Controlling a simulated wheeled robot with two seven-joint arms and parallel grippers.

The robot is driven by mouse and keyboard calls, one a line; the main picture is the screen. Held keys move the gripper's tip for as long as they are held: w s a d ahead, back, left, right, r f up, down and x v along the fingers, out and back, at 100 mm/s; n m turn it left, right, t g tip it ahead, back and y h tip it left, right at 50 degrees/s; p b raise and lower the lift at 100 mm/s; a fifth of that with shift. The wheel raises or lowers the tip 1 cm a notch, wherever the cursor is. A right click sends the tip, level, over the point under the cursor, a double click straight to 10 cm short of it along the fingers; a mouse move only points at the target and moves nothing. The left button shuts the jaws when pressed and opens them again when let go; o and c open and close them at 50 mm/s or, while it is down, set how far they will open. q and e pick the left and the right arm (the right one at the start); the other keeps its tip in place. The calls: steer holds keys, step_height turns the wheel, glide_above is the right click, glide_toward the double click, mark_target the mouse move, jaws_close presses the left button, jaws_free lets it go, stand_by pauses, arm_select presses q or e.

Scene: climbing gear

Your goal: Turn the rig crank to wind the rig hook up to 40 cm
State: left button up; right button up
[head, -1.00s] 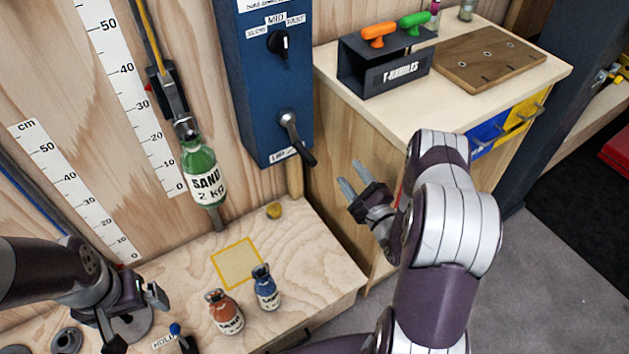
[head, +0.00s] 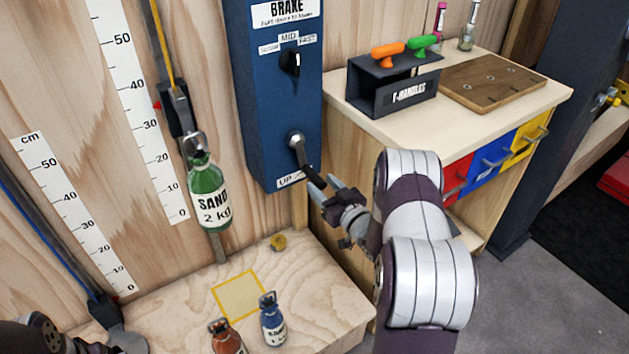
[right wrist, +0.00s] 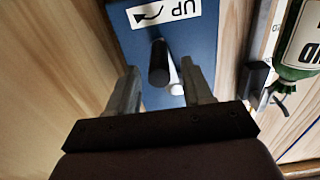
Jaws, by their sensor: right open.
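The rig crank (head: 298,146) is on the blue rig box, its dark handle pointing down and right beside the "UP" label. My right gripper (head: 323,183) is open, with its fingertips at the handle. In the right wrist view the crank handle (right wrist: 159,64) stands between the two spread fingers, with no clear contact. The rig hook (head: 193,143) hangs on the yellow rope and bears a green 2 kg sand bottle (head: 208,194). A red pointer (head: 157,105) sits beside the hook block, a little above the scale's 30 mark. My left gripper (head: 85,345) is partly cut off at bottom left.
The brake knob (head: 290,63) is above the crank. A cabinet (head: 460,110) with a T-handle rack (head: 392,92) stands to the right. Orange (head: 226,339) and blue (head: 273,320) bottles stand on the wooden platform (head: 325,285) near a yellow square (head: 240,295).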

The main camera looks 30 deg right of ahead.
mark_target(304, 168)
steer(key=w, duration=0.4)
steer(key=shift+w+a, duration=0.1)
steer(key=shift+a, duration=0.05)
jaws_close()
steer(key=shift+a+m, duration=0.15)
steer(key=shift+m, duration=0.15)
steer(key=a+r+m+p, duration=0.2)
steer(key=a+m+p, duration=0.4)
steer(key=m, duration=0.3)
steer(key=shift+s+a+r+m, duration=0.2)
steer(key=shift+s+a+m, duration=0.15)
steer(key=shift+a, duration=0.4)
steer(key=shift+w+a+r, duration=0.1)
steer(key=shift+r, duration=0.1)
